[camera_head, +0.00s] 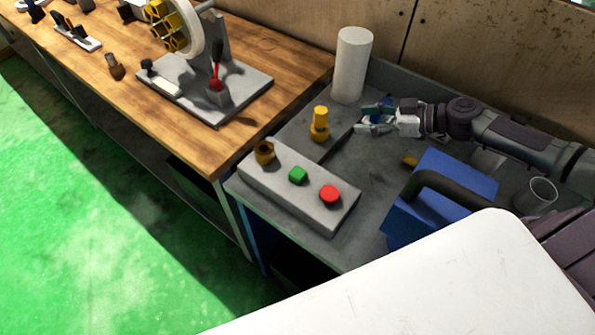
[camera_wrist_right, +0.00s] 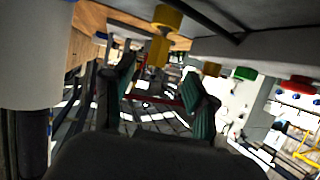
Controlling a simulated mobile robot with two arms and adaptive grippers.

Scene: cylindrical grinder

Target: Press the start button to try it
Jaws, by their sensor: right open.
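A grey control box (camera_head: 290,190) sits on the grey bench. On its top are a green button (camera_head: 298,175), a red button (camera_head: 330,194) and a dark yellow knob (camera_head: 264,152). The green button (camera_wrist_right: 243,73) and red button (camera_wrist_right: 297,82) also show in the right wrist view, to the right of the fingers. My right gripper (camera_head: 376,117) is open and empty behind the box, right of a yellow fixture (camera_head: 320,124) and apart from the buttons. Its two fingers (camera_wrist_right: 158,95) stand apart in the wrist view. My left gripper is not in view.
A white cylinder (camera_head: 351,65) stands behind the yellow fixture. A blue box (camera_head: 455,187) with a dark handle and a clear cup (camera_head: 540,194) are at the right. A wooden table (camera_head: 200,145) with a grey stand (camera_head: 235,92) is at the left. The space above the buttons is clear.

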